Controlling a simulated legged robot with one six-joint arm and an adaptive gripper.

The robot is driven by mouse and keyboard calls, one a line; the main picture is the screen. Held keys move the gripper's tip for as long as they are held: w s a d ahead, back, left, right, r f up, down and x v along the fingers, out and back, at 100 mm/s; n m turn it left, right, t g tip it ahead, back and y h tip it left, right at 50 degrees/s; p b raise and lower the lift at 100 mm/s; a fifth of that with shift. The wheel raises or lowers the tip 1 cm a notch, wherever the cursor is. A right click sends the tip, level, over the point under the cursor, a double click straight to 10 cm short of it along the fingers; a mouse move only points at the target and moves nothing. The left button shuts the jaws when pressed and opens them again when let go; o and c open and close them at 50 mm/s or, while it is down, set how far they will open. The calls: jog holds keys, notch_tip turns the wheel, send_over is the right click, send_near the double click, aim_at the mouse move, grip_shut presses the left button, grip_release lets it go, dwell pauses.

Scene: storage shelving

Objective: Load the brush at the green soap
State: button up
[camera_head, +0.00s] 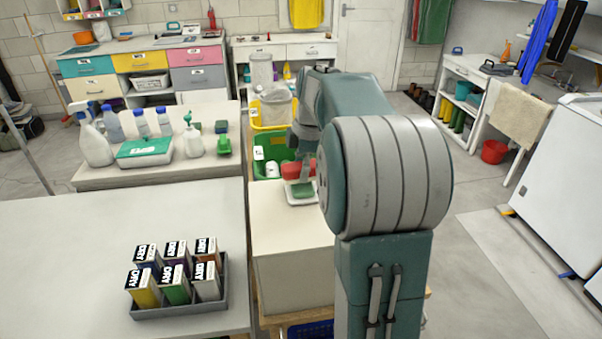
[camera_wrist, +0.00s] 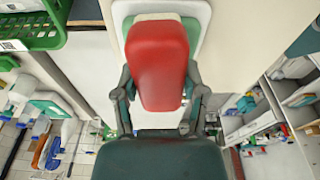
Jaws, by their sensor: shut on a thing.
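My gripper (camera_wrist: 160,105) is shut on a red brush (camera_wrist: 162,60), whose red back fills the middle of the wrist view between the two fingers. In the head view the red brush (camera_head: 292,170) shows low beside my arm. The green soap (camera_head: 302,190) lies in a white dish (camera_head: 291,200) on a pale block-like top. In the wrist view the green soap (camera_wrist: 196,12) is partly hidden behind the brush. The brush is over or at the soap; I cannot tell whether its bristles touch it.
A green crate (camera_head: 268,168) and a yellow bin (camera_head: 268,126) stand just behind the dish. A bench with spray bottles (camera_head: 97,146) is at left. A grey tray (camera_head: 222,300) of several boxes is on the near left table.

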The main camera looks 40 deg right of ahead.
aim_at(298, 165)
jog(key=shift+r, duration=2.75)
